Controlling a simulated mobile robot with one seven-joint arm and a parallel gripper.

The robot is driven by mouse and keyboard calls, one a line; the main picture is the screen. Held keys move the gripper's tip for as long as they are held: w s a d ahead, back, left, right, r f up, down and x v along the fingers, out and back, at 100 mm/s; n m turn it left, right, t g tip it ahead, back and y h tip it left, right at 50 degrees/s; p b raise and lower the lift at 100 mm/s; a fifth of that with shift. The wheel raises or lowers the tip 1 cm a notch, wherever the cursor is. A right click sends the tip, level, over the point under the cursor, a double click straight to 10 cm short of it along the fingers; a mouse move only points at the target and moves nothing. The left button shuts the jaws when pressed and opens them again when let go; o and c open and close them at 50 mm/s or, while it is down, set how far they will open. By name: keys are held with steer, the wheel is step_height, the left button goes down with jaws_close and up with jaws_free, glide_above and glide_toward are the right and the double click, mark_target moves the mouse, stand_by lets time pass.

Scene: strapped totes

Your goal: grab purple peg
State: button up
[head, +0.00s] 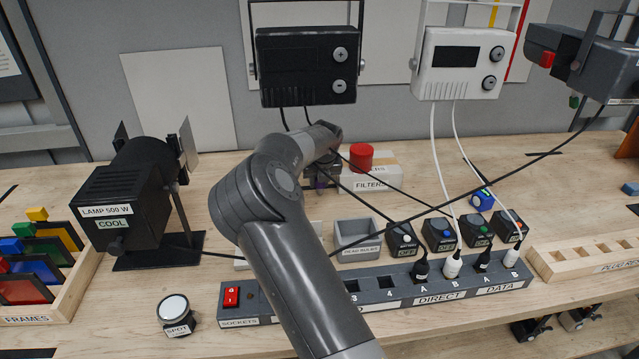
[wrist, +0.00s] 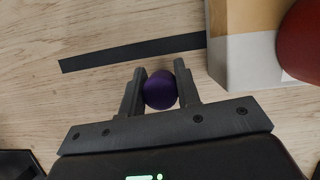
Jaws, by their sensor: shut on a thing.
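A dark purple peg with a round top (wrist: 160,90) sits between the two fingers of my gripper (wrist: 161,92) in the wrist view. The fingers touch it on both sides, so my gripper is shut on it. In the head view my gripper (head: 320,178) is behind my arm, near the middle of the bench, just left of the filters box. A small bit of purple (head: 319,185) shows there; the rest of the peg is hidden.
The white filters box (head: 372,180) with a red round thing (head: 361,156) on it stands close at right. The lamp (head: 128,205) is at left. The socket strip (head: 390,290), several switch boxes and cables lie in front and right. A dark strip (wrist: 130,52) lies flat on the bench.

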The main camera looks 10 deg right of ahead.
steer(key=shift+r, duration=0.6)
steer(key=shift+f, duration=0.1)
steer(key=shift+s+f+t, duration=0.1)
steer(key=shift+s+t, duration=0.05)
steer(key=shift+t, duration=0.65)
steer(key=shift+s+t, duration=0.15)
steer(key=shift+t, duration=0.65)
steer(key=r, duration=0.1)
steer(key=s+r, duration=0.1)
steer(key=r, duration=0.3)
steer(key=shift+s+r, duration=0.1)
steer(key=shift+s, duration=0.15)
steer(key=shift+s+d+r+g, duration=0.25)
steer(key=shift+s+r+g, duration=0.25)
steer(key=shift+s, duration=3)
steer(key=shift+s+d+r+g, duration=0.35)
steer(key=shift+s+g, duration=0.2)
steer(key=shift+s, duration=3)
steer(key=shift+s+d+r+g, duration=0.2)
steer(key=shift+s+r+g, duration=0.3)
steer(key=shift+s, duration=3)
